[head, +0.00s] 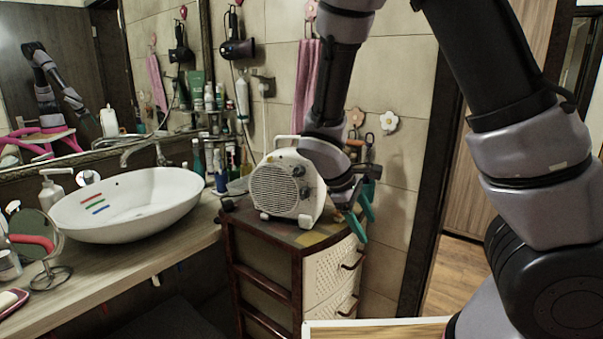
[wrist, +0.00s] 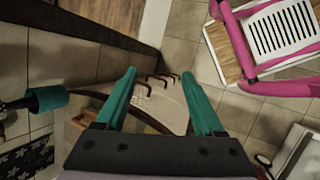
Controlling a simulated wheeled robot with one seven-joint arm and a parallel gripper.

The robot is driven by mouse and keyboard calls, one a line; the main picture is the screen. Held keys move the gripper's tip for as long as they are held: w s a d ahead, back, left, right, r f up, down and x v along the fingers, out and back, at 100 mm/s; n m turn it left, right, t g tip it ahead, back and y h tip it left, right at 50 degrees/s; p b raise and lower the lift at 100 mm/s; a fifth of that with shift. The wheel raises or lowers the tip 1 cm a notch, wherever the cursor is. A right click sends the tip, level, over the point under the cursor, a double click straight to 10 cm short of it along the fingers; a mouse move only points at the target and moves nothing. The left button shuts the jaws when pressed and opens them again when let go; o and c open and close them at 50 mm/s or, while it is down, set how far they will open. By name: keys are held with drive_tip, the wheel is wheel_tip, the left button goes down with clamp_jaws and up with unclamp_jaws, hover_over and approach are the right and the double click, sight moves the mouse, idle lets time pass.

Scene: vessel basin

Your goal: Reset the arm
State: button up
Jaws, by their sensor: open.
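My gripper (head: 359,220) is in front of the small drawer cabinet (head: 332,270), to the right of the white fan heater (head: 282,188) that stands on the cabinet's top. Its two teal fingers point down and are apart, with nothing between them. In the wrist view my gripper (wrist: 160,100) is open, and the cabinet's dark drawer handles (wrist: 163,80) show beyond the fingers. My arm reaches across the head view from the right and hides part of the wall behind it.
A doorway opens at right.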

drive_tip(key=s+d+r+m+t+y, duration=0.2)
drive_tip(key=r+m, duration=0.3)
drive_tip(key=r, duration=0.4)
drive_tip(key=s+d+r+m+t+y, duration=0.2)
drive_tip(key=s+d+r+m+y, duration=0.1)
drive_tip(key=r, duration=0.6)
drive_tip(key=s+d+r+m+t+y, duration=0.2)
drive_tip(key=s+d+r+m, duration=0.1)
drive_tip(key=d+r+m, duration=0.2)
wheel_tip(320, 180, up, 4)
drive_tip(key=m, duration=0.2)
drive_tip(key=shift+s+m+y, duration=0.3)
drive_tip(key=shift+s+m, duration=0.05)
drive_tip(key=shift+m, duration=0.05)
